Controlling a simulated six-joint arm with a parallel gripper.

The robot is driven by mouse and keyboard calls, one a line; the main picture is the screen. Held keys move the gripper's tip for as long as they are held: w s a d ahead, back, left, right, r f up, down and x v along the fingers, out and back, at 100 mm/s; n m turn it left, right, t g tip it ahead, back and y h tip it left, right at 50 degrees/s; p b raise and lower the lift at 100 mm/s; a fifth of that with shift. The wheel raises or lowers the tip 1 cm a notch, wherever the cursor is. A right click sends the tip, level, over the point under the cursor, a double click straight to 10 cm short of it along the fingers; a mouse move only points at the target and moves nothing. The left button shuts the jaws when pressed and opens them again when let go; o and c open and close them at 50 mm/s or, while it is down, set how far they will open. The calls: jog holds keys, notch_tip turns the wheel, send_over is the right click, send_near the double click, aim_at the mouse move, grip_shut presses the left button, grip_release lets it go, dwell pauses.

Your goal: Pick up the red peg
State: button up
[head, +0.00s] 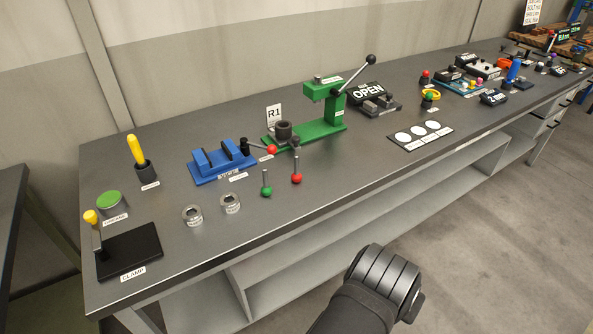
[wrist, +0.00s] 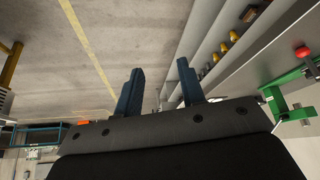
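In the head view my arm is at the bottom, off the bench's front edge, and the fingers are not visible. A red ball (wrist: 302,52) shows at the wrist view's right edge; I cannot tell which one it is.
The green press (head: 337,112) with its lever stands behind the red ball. The blue vise (head: 222,163), with a red-knobbed handle, is to the left. Two grey rings (head: 231,203) lie near the front edge. The black clamp plate (head: 128,251) is far left.

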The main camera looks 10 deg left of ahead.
jog(key=shift+o, duration=0.3)
jog(key=w+d+r+n+t+y, duration=0.1)
jog(key=w+d+r+n, duration=0.1)
jog(key=w+r, duration=0.7)
jog(key=w+d+r+n+t+y, duration=0.1)
jog(key=w+d+r+n+y, duration=0.15)
jog(key=w+r, duration=0.7)
jog(key=n+g+h, duration=0.1)
jog(key=n+g, duration=0.6)
jog(key=n, duration=0.8)
send_over(297, 173)
notch_tip(297, 173, down, 9)
jog(key=f, duration=1.7)
jog(key=shift+w, duration=0.3)
grip_shut()
